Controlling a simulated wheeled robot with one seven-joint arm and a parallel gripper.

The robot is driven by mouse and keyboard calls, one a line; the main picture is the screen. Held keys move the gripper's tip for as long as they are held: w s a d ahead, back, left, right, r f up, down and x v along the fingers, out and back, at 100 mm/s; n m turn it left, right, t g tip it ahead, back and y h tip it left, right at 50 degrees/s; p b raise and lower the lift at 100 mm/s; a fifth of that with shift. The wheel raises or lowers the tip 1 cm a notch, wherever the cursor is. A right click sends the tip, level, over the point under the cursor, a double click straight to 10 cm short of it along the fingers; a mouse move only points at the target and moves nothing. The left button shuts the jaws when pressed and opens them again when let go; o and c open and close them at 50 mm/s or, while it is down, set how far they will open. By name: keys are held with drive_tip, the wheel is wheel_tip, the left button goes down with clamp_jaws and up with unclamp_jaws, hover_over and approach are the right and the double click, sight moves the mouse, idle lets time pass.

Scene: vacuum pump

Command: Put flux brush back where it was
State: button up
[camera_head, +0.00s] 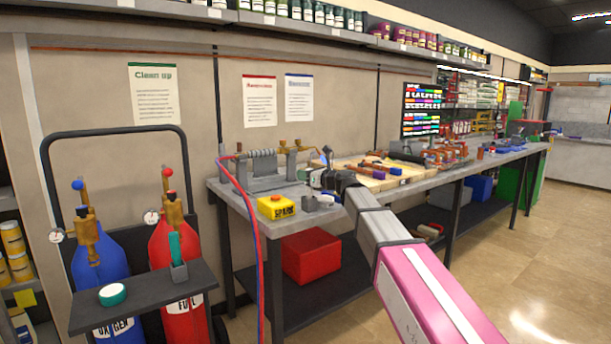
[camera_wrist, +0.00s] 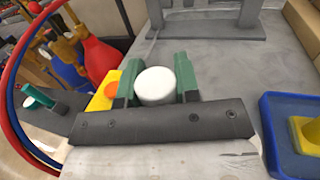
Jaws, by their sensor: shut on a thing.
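My gripper (camera_wrist: 157,88) has green fingers, which are closed on the two sides of a white round-topped piece (camera_wrist: 155,86). I take this piece for the flux brush's top; its lower part is hidden from the wrist camera. In the head view my gripper (camera_head: 318,178) is over the near left end of the grey bench (camera_head: 235,196), behind the yellow spark box (camera_head: 276,207). I cannot tell whether the held piece touches the bench.
A small grey holder (camera_head: 316,203) stands beside the spark box. A blue tray (camera_wrist: 272,140) with a yellow thing lies right of my gripper in the wrist view. A grey stand (camera_head: 262,170) is behind. Red and blue hoses (camera_head: 258,262) hang at the bench's left end, near gas cylinders.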

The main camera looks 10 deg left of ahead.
drive_tip(key=o, duration=0.9)
drive_tip(key=shift+r, duration=0.1)
drive_tip(key=v, duration=1.2)
drive_tip(key=shift+s, duration=0.1)
drive_tip(key=s+d+f+n+g+h, duration=0.15)
drive_tip(key=d+f+n+h, duration=0.4)
drive_tip(key=f, duration=0.85)
drive_tip(key=s+d+f+n+g+h, duration=0.1)
drive_tip(key=s+d+f+n+h, duration=0.2)
drive_tip(key=d+f+n, duration=0.55)
drive_tip(key=s+d+f+n+g+h, duration=0.1)
drive_tip(key=s+d+f+n+h, duration=0.1)
drive_tip(key=s+d+f, duration=0.3)
drive_tip(key=s+d+f+n+g+h, duration=0.2)
drive_tip(key=s+d+f+n+h, duration=0.1)
drive_tip(key=d+f, duration=0.6)
drive_tip(key=s+d+f+n+g+h, duration=0.2)
drive_tip(key=s+d+f, duration=0.4)
drive_tip(key=f, duration=0.4)
drive_tip(key=shift+s+d+f+n+h, duration=0.1)
drive_tip(key=shift+s+d+n+h, duration=0.2)
drive_tip(key=shift+n, duration=0.25)
drive_tip(key=shift+s+d+n+h, duration=0.1)
drive_tip(key=shift+s+n+h, duration=0.05)
drive_tip(key=shift+s+n, duration=0.35)
